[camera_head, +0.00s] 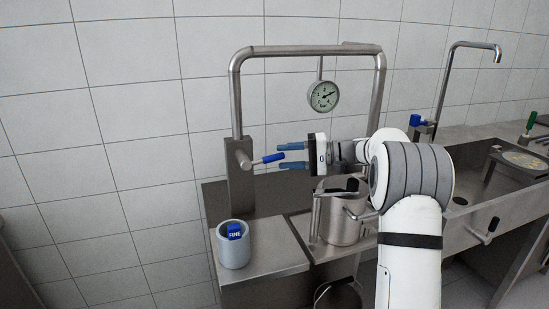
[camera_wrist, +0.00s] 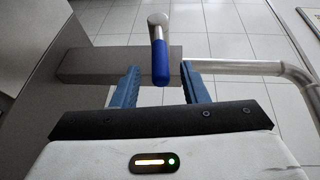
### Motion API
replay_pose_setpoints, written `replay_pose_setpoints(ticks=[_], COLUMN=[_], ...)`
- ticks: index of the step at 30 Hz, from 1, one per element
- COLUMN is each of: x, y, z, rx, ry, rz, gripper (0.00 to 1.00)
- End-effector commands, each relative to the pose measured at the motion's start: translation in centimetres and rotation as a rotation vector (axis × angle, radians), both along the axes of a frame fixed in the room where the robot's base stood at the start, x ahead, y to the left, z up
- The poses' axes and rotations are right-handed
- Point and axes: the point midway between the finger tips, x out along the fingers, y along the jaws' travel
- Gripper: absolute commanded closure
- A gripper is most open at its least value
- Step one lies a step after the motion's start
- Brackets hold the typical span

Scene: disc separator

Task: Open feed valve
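The valve has a blue-gripped lever (camera_head: 270,158) on a steel block (camera_head: 239,180) at the left foot of the bent pipe. In the head view the lever points right, toward my gripper (camera_head: 281,155). In the wrist view the blue lever grip (camera_wrist: 160,62) lies between the two blue fingers of my gripper (camera_wrist: 156,88), with a gap on each side. The fingers are open and do not appear to touch the lever. The grip's near end is level with the fingertips or slightly past them.
A pressure gauge (camera_head: 323,95) hangs from the bent pipe (camera_head: 300,50). A steel pot (camera_head: 342,222) stands below my arm. A grey cup (camera_head: 233,250) with a blue "FINE" tag stands at the counter's left end. A sink with a tall tap (camera_head: 442,90) is at right.

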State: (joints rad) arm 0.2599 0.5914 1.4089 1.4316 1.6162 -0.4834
Motion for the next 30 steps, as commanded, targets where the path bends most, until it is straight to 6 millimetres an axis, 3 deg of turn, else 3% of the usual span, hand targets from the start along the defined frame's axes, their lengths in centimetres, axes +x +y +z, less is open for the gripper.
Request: replay_pose_setpoints(ticks=[6,14,20,25,30], x=[-0.3,-0.4,-1.1,-4.9,-12.4], y=[-2.3,-2.5,-2.3,-0.2,2.1], z=[0.2,0.3,1.5,5.4,10.0], rx=[-0.001,-0.001,-0.030,-0.182,-0.457], ry=[0.000,0.000,0.020,0.078,0.144], rz=[-0.001,0.000,-0.010,-0.002,0.000], gripper=[0.60,0.60,0.75,0.89,1.00])
